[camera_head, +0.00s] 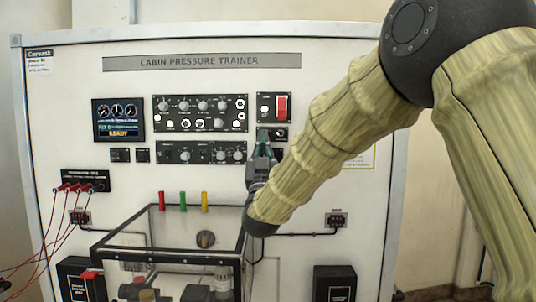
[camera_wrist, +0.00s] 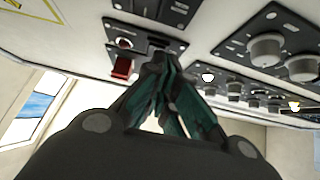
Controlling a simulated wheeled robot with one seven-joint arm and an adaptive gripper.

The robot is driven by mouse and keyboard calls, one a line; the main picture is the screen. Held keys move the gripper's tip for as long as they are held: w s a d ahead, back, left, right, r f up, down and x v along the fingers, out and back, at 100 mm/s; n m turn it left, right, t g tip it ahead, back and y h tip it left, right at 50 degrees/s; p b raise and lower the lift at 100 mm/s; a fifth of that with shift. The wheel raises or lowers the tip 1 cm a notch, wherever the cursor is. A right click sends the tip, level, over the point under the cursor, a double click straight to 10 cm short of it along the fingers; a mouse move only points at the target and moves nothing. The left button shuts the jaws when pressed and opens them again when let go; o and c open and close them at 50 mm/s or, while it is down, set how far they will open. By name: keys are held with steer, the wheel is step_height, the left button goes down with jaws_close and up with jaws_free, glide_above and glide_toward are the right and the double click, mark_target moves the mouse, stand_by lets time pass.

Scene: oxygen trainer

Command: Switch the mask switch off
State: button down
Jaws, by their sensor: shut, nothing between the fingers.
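A small black panel (camera_head: 265,98) with a red guarded switch (camera_head: 282,107) is at the upper right of the trainer board in the head view. The red switch also shows in the wrist view (camera_wrist: 122,67), left of the fingertips. The labels are too small to read, so I cannot tell which control is the mask switch. My gripper (camera_head: 263,134) is shut and empty, its fingertips just below the red-switch panel. In the wrist view my gripper (camera_wrist: 162,58) covers part of the black panels; I cannot tell whether it touches them.
Knob panels (camera_head: 200,113) and a lit display (camera_head: 118,120) are left of my gripper. A clear box (camera_head: 165,240) with a dark frame juts out below my arm. Red cables (camera_head: 50,225) hang at the left.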

steer(key=s+f, duration=0.2)
steer(key=s, duration=1.3)
steer(key=shift+d+f, duration=0.4)
steer(key=shift+d, duration=0.05)
